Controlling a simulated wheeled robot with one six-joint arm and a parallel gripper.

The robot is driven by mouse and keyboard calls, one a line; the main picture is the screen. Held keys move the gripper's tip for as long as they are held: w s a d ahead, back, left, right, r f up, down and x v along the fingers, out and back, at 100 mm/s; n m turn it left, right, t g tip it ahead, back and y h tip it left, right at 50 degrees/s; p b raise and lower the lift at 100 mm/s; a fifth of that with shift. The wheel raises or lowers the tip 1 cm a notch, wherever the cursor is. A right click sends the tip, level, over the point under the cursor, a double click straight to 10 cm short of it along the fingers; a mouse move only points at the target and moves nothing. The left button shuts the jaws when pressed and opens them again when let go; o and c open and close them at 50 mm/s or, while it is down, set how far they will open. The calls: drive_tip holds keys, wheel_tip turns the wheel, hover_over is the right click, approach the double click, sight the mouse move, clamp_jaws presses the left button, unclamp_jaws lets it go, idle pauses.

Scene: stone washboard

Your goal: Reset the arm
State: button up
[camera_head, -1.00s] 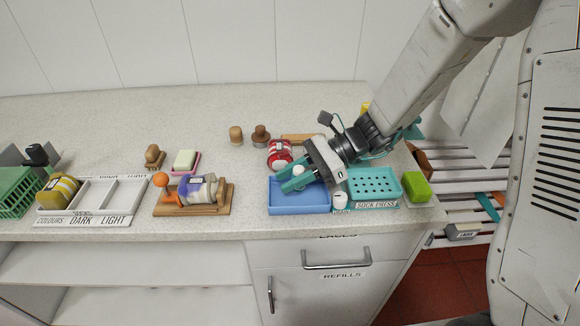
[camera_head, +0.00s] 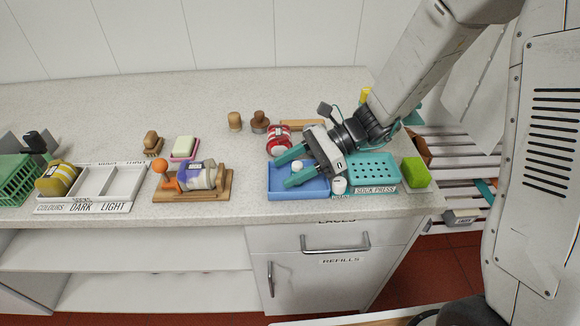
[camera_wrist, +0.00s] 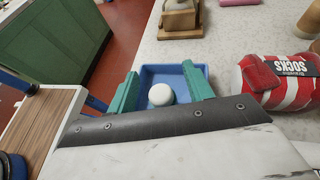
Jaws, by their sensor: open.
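My gripper (camera_head: 290,168) is open, with its two teal fingers spread above the blue tray (camera_head: 285,193) on the counter. A small white round thing (camera_head: 298,165) lies in the tray, and it also shows between the fingers in the wrist view (camera_wrist: 160,95). The fingers look apart from it. In the wrist view the blue tray (camera_wrist: 150,70) lies beyond the fingertips, and my gripper (camera_wrist: 162,90) holds nothing.
A teal sock press (camera_head: 375,170) and a green block (camera_head: 415,172) stand right of the tray. A red-striped sock roll (camera_head: 280,140) sits behind it. Left are a wooden stand (camera_head: 222,190), a sorting tray (camera_head: 130,190) and a green basket (camera_head: 15,180).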

drive_tip(key=v, duration=0.7)
drive_tip(key=shift+w+d+r, duration=0.1)
drive_tip(key=shift+d+r, duration=0.05)
drive_tip(key=shift+d, duration=0.1)
drive_tip(key=s+d+r+n+t+h, duration=0.2)
drive_tip(key=s+d+r+n+h, duration=0.3)
drive_tip(key=s, duration=0.5)
drive_tip(key=s+d+r+n+t+h, duration=0.2)
drive_tip(key=s+d+r+n+h, duration=0.4)
drive_tip(key=s+d+n+h, duration=0.2)
drive_tip(key=shift+s+d+r+n, duration=0.2)
drive_tip(key=shift+s+d+n, duration=1)
drive_tip(key=shift+s, duration=0.2)
